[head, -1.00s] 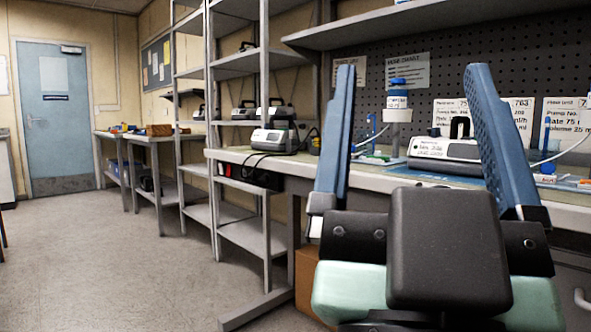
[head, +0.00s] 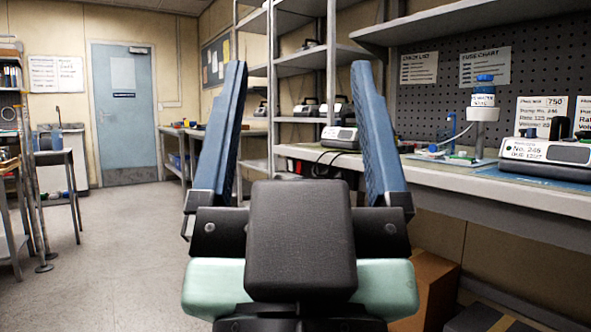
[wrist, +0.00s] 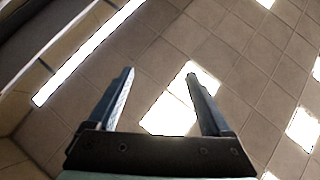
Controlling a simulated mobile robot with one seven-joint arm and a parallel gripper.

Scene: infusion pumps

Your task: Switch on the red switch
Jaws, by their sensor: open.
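My gripper (head: 300,66) is open and empty, its two blue fingers pointing up in the middle of the head view. It also shows open in the wrist view (wrist: 159,73), above bare floor tiles. A black power strip (head: 320,172) with a small red part hangs under the front edge of the workbench, seen between the fingers and well beyond them. Whether the red part is the red switch is too small to tell. My gripper touches nothing.
The workbench (head: 440,178) runs along the right, with a pump (head: 545,151) and another pump (head: 340,138) on it. Metal shelving (head: 332,60) stands behind. A cardboard box (head: 432,290) is under the bench. Free floor (head: 130,240) lies to the left.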

